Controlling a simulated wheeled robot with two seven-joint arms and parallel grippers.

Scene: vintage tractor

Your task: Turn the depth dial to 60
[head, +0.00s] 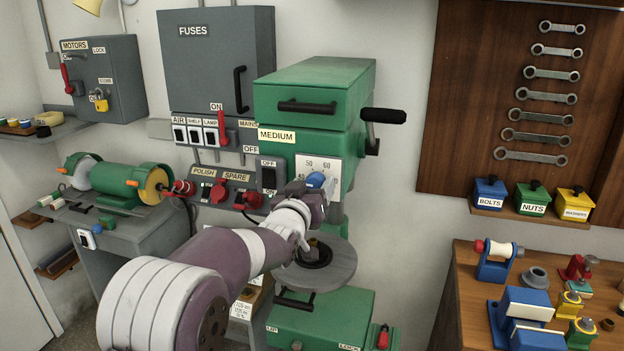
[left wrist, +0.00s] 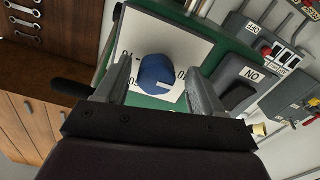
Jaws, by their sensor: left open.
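The blue depth dial (head: 316,180) sits on a white number plate (head: 331,170) on the front of the green drill press head (head: 318,90). 50 and 60 are readable along the plate's top. My left gripper (head: 303,190) is at the dial and covers the plate's lower left. In the left wrist view, the dial (left wrist: 157,74) lies between the two fingers, which are open with gaps on both sides. A white mark shows on the dial's face; I cannot tell which number it points at. My right gripper is not in view.
The round drill table (head: 335,270) is below my left wrist. A black-handled lever (head: 384,115) sticks out right of the head. A switch panel with red knobs (head: 220,190) is close on the left. A wooden bench (head: 468,300) with parts stands at the right.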

